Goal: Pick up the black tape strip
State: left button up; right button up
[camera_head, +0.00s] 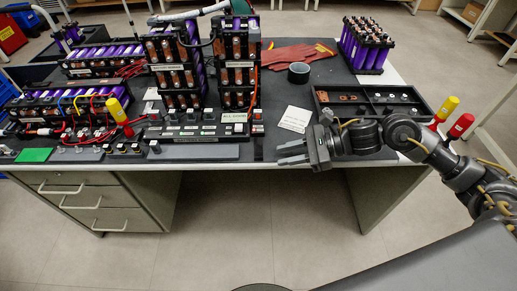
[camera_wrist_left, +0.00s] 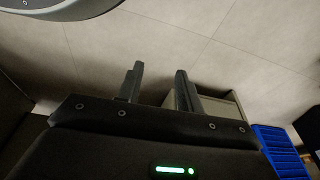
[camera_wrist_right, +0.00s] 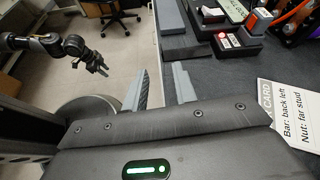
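My right gripper (camera_head: 292,152) is over the table's front edge. Its fingers, also seen in the right wrist view (camera_wrist_right: 162,88), are apart with nothing between them. My left gripper (camera_wrist_left: 160,82) is outside the head view; its fingers are apart and empty, over floor and a drawer cabinet. The left arm also shows in the right wrist view, away from the table. I cannot clearly make out the black tape strip; a thin dark strip (camera_head: 258,149) at the front edge, left of the right gripper, may be it. A black tape roll (camera_head: 299,73) stands farther back.
A white card (camera_head: 295,118) lies behind the right gripper. A black parts tray (camera_head: 325,94) sits to the right. Battery modules (camera_head: 183,70) and a labelled block (camera_head: 205,131) crowd the left. Red gloves (camera_head: 297,54) lie at the back. Yellow and red-handled tools (camera_head: 461,125) stand at right.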

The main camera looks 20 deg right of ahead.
aim_at(263, 157)
jog(key=shift+a, duration=0.1)
